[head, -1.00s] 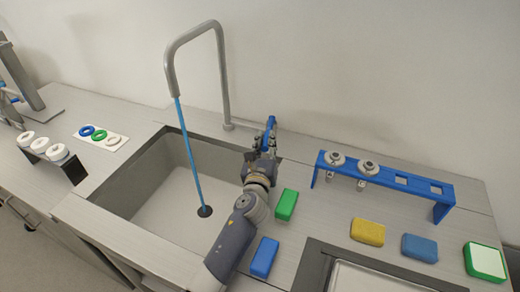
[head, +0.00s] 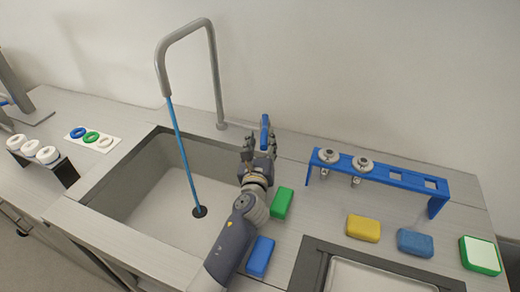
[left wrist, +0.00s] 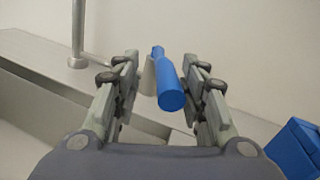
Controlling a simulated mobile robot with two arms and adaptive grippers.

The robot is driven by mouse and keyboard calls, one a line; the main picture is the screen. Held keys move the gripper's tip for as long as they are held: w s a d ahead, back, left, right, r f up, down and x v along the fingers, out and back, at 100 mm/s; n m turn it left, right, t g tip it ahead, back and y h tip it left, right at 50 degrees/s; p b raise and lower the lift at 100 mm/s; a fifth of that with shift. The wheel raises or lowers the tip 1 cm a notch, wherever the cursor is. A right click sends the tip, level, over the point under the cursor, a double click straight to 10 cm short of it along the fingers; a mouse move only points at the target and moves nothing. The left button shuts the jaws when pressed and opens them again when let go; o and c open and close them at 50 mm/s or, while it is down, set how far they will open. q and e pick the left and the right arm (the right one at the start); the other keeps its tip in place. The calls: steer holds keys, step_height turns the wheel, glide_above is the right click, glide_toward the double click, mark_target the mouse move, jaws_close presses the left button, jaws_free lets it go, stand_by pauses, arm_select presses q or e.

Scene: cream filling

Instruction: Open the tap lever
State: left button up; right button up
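The grey tap (head: 186,32) arches over the sink, and a thin blue stream runs from its spout down to the drain. Its blue lever (head: 264,133) stands up at the sink's back right corner; in the left wrist view the lever (left wrist: 171,95) points toward the camera. My left gripper (head: 259,150) is just in front of the lever. In the left wrist view its fingers (left wrist: 163,82) are spread on both sides of the lever, with gaps showing. The lever's base is partly hidden. My right gripper is not in view.
A blue rack (head: 385,174) with metal nozzles stands to the right. Green (head: 282,202) and blue (head: 260,256) blocks lie beside my left arm. Yellow (head: 363,228) and other blocks lie further right. White rings on a black stand (head: 65,172) are left of the sink (head: 140,180).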

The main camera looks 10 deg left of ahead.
arm_select(q)
steer(key=s, duration=1.1)
steer(key=shift+s+d, duration=0.4)
